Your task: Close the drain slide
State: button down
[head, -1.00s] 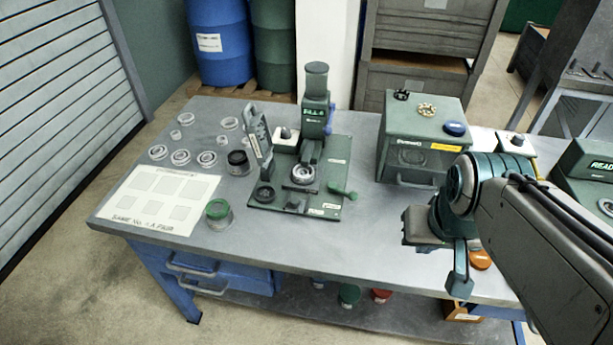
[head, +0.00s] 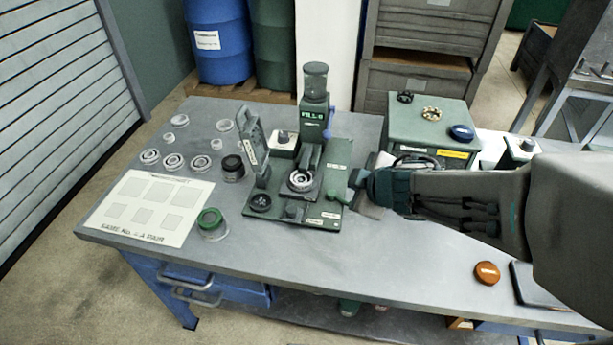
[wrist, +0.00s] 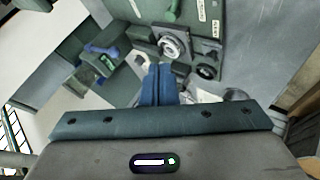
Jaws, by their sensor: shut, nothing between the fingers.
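The ring grinder (head: 313,120) stands on a green base plate (head: 318,211) with a lit display reading "FILL" and a ring in its round seat (head: 301,180). A green handle (head: 337,197) sticks out at the plate's right side; I cannot tell whether it belongs to the drain slide, and the small labels are unreadable. My gripper (head: 358,180) is just right of the plate, close to the handle. In the wrist view its blue fingers (wrist: 159,72) are together and empty, with the ring seat (wrist: 172,46) and green handle (wrist: 172,10) beyond them.
A green box (head: 430,125) with knobs stands behind my arm. An upright green panel (head: 254,145) rises left of the ring seat. Loose rings, a white sheet (head: 150,205) and a green-rimmed cup (head: 212,222) lie to the left.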

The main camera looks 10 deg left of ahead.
aim_at(293, 211)
jog(key=s+a+f+n+g+y, duration=0.2)
jog(key=s+a+f+n+g, duration=0.3)
jog(key=s+a, duration=0.1)
jog(key=b+x, duration=0.1)
jog(key=x, duration=0.2)
jog(key=b+x, duration=0.1)
jog(key=x, duration=0.2)
jog(key=b+x, duration=0.2)
jog(key=x, duration=0.2)
jog(key=shift+s+d+f, duration=0.15)
jog(key=shift+d+f, duration=0.1)
jog(key=shift+f, duration=0.05)
jog(key=w, duration=0.1)
jog(key=w+a+p, duration=0.1)
jog(key=w, duration=0.1)
jog(key=shift+r, duration=0.2)
jog(key=shift+w+a, duration=0.25)
jog(key=shift+w, duration=0.2)
